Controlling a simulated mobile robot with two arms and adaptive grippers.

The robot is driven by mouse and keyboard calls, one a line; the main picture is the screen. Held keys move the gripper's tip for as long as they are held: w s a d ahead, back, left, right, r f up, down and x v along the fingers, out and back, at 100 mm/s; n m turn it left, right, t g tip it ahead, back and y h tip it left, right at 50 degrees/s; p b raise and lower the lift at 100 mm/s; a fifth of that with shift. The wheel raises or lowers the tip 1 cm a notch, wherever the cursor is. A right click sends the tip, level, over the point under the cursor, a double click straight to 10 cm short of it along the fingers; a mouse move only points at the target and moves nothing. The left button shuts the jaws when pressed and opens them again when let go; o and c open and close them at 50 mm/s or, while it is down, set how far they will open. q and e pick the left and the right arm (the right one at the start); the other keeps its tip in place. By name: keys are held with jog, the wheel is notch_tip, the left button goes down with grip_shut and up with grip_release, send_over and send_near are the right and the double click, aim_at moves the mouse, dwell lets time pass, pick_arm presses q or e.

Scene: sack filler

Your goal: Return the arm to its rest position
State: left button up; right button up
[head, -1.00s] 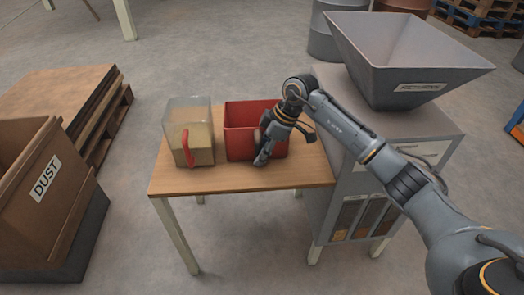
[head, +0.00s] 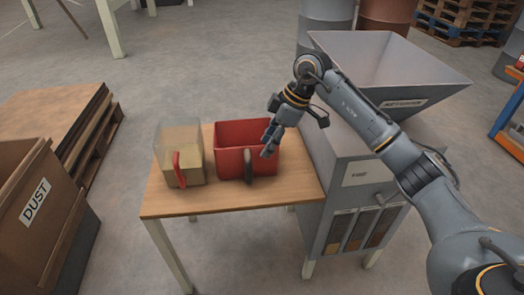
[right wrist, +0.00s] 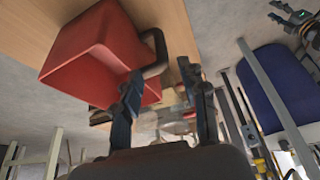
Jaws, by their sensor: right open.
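My right gripper (head: 268,138) is open and empty, above the right front part of the red bin (head: 232,165). In the right wrist view its two fingers (right wrist: 162,85) stand apart with nothing between them. The red bin stands upright on the small wooden table. Its dark handle (head: 248,166) faces the front, and the fingers are apart from it. In the right wrist view the red bin (right wrist: 88,68) is at upper left, its handle (right wrist: 158,50) just beyond the fingers. My left gripper does not show in the head view.
A clear bin with yellowish contents (head: 187,160) and a red handle stands left of the red bin on the wooden table (head: 235,196). A grey machine with a hopper (head: 375,65) stands close on the right. A box marked DUST (head: 38,205) is at far left.

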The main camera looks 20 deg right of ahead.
jog(key=shift+d+r, duration=0.15)
jog(key=shift+r, duration=0.15)
